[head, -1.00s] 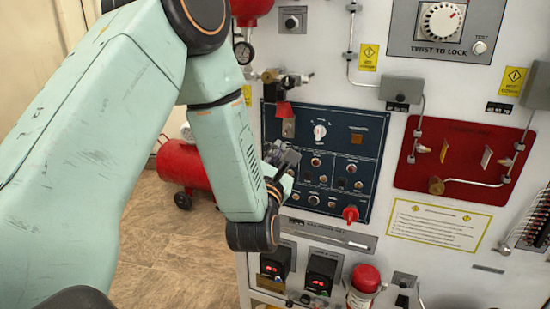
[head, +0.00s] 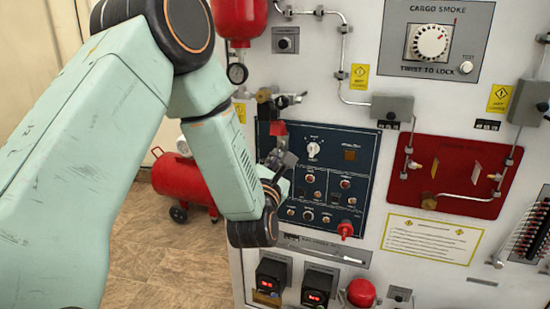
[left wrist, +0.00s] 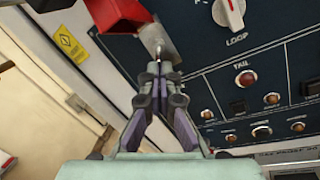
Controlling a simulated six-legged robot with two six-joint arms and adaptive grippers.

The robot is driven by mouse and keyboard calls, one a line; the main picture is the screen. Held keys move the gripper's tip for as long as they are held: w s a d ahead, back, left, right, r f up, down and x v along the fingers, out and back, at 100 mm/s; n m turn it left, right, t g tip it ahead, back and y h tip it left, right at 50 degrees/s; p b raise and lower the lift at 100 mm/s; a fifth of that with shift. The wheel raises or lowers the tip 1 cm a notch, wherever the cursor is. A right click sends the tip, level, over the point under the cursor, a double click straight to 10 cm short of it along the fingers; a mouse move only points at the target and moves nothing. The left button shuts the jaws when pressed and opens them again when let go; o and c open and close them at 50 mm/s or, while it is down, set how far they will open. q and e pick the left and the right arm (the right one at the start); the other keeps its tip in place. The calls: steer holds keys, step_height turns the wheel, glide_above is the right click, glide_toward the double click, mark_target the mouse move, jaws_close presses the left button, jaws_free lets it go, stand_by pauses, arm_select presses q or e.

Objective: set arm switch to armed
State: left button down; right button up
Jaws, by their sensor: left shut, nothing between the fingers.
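A dark blue control panel (head: 330,215) is on the white wall, with knobs, buttons and lamps. At its upper left a red switch guard (head: 278,128) stands raised above a small silver plate. In the left wrist view the red guard (left wrist: 116,16) is at the top, and the silver plate (left wrist: 153,38) with a thin metal lever is just below. I take this to be the arm switch; its label is not readable. My left gripper (head: 283,158) is shut and empty, its fingertips (left wrist: 161,72) just below the lever. I cannot tell whether they touch it. My right gripper is not in view.
A rotary knob (head: 313,150) is right of the guard, and a red knob (head: 345,229) is at the panel's lower right. A valve with pipes (head: 272,98) sticks out above the panel. A red tank (head: 180,178) stands on the floor at left.

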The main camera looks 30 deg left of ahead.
arm_select(q)
steer(key=shift+s+r+m+g+h+p, duration=0.2)
steer(key=shift+r+g+h+p, duration=0.3)
steer(key=shift+g+p, duration=1.05)
steer(key=shift+s+r+m+g+h+p, duration=0.2)
steer(key=shift+r+g+h+p, duration=0.55)
steer(key=shift+p, duration=1.25)
steer(key=shift+y, duration=0.25)
steer(key=shift+f, duration=0.1)
steer(key=shift+r+p, duration=0.5)
steer(key=shift+r, duration=0.2)
steer(key=shift+a+r, duration=0.1)
steer(key=shift+w+r, duration=0.1)
